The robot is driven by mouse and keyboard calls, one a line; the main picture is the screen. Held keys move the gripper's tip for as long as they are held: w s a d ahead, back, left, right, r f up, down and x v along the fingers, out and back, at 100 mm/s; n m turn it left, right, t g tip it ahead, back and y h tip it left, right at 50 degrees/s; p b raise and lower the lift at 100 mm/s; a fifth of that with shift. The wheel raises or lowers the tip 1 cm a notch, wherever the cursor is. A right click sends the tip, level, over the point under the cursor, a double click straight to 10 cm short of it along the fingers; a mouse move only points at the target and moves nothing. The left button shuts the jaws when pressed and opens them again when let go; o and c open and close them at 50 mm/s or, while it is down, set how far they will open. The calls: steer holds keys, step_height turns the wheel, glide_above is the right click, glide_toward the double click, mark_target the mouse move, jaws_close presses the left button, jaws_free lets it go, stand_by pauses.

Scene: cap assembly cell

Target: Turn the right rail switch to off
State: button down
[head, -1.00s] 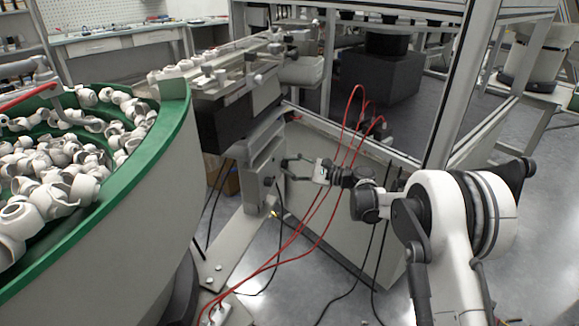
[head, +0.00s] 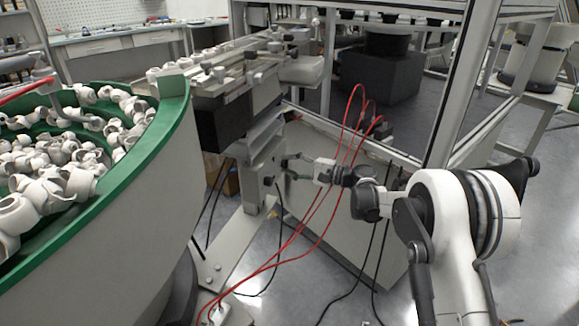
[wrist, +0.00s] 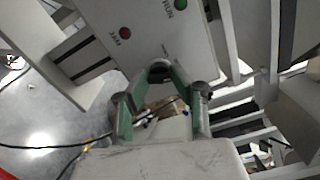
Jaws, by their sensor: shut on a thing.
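The right rail switch is a dark round knob (wrist: 160,70) on the light-grey face of a control box (wrist: 150,42). My gripper (wrist: 161,75) is shut on this knob, its two green-padded fingers one on each side. The fingers cover much of the knob, and I cannot tell which position it points to. In the head view the control box (head: 254,178) stands below the rail, and my gripper (head: 285,168) reaches its face from the right.
A red light (wrist: 125,33) and a green light (wrist: 180,4) sit on the box face. A large green-rimmed bowl (head: 165,130) of white parts stands at the left. Black cables lie on the floor.

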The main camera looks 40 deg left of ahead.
steer(key=shift+n, duration=1.5)
steer(key=c, duration=1.5)
jaws_free()
steer(key=shift+o, duration=0.2)
steer(key=shift+d, duration=0.15)
steer(key=v, duration=1.1)
steer(key=shift+d, duration=0.35)
steer(key=shift+w+r, duration=0.1)
steer(key=shift+r, duration=0.05)
